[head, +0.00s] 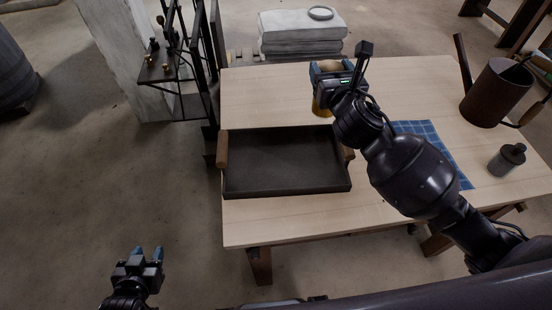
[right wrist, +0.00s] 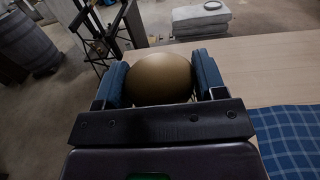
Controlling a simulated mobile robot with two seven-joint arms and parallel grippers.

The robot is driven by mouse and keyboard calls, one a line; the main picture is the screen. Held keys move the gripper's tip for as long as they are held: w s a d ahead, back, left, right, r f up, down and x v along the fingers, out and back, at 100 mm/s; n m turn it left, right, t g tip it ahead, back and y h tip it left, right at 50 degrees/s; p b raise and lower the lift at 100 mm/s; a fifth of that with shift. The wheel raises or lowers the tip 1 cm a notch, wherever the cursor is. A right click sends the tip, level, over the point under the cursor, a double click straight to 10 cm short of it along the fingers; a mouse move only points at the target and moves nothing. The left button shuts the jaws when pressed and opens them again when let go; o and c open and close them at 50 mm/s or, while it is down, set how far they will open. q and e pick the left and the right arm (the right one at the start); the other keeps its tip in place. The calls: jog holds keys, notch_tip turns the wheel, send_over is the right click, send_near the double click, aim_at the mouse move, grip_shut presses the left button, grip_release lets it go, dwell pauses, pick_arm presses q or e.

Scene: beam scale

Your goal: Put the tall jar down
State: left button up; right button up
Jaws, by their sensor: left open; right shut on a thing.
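The tall jar (head: 322,107) is a yellow-brown round thing in my right gripper (head: 332,70), over the table just behind the tray's right back corner. Most of it is hidden by the gripper and wrist in the head view. In the right wrist view its rounded tan top (right wrist: 160,78) sits between the two blue fingers, and my right gripper (right wrist: 160,80) is shut on it. I cannot tell whether its base touches the table. My left gripper (head: 146,254) is open and empty, low at the left, off the table.
A dark tray (head: 285,187) with wooden handles lies on the table (head: 265,97). A blue checked cloth (head: 447,163), a small grey jar (head: 507,159) and a brown can (head: 495,92) are at the right. A black frame (head: 190,70) stands left of the table. The table's back left is clear.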

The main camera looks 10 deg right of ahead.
jog(key=shift+a+f, duration=0.1)
notch_tip(320, 180, down, 20)
jog(key=b, duration=0.7)
jog(key=o, duration=1.4)
